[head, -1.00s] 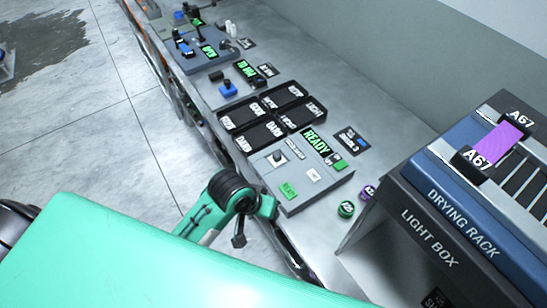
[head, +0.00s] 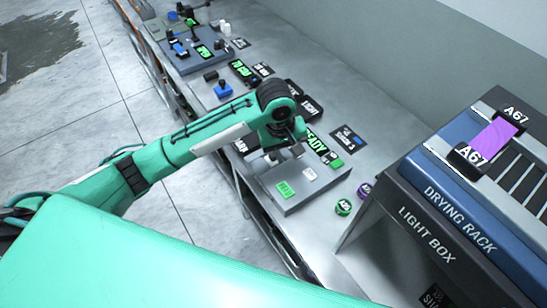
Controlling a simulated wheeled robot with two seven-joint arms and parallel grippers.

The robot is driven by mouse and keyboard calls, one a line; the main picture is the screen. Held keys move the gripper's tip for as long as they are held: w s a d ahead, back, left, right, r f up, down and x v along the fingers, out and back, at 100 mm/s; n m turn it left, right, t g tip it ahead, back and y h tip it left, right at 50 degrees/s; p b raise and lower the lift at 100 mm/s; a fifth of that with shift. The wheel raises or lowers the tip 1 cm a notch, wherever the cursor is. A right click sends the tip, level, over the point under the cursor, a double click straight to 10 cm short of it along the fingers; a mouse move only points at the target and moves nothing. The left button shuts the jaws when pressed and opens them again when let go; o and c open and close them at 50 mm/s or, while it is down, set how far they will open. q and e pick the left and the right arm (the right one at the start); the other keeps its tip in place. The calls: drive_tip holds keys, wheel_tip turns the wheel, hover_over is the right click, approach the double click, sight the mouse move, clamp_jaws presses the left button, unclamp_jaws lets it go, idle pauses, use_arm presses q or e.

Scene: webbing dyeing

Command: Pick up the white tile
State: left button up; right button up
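The white tile (head: 309,174) is a small pale piece with dark lettering. It lies on the sloped grey panel (head: 292,205), to the right of a green tile (head: 285,190). My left gripper (head: 287,152) is over the back part of this panel, just behind the white tile and apart from it in the picture. Its fingers are small and partly hidden by the wrist, so their opening is unclear. The gripper and forearm hide the panel's knob area and much of the black trays. My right gripper is out of view.
A black READY display (head: 322,149) stands behind the panel. Green (head: 343,207) and purple (head: 364,190) round pieces sit to its right. The light box (head: 425,232) with the drying rack (head: 460,215) on it bounds the right side.

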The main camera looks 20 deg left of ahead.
use_arm(q)
drive_tip(key=w+a+r+n+y, duration=0.2)
drive_tip(key=w+a+r+n, duration=0.2)
drive_tip(key=w+a+r, duration=0.1)
drive_tip(key=p, duration=0.2)
hover_over(273, 154)
drive_tip(key=shift+g, duration=0.3)
drive_tip(key=f, duration=0.8)
drive_tip(key=shift+w, duration=0.2)
wheel_tip(273, 154, down, 5)
drive_tip(key=shift+s+r+p, duration=0.1)
drive_tip(key=shift+r+p, duration=0.05)
drive_tip(key=shift+p, duration=0.95)
drive_tip(key=shift+f, duration=0.3)
clamp_jaws()
drive_tip(key=shift+r, duration=0.1)
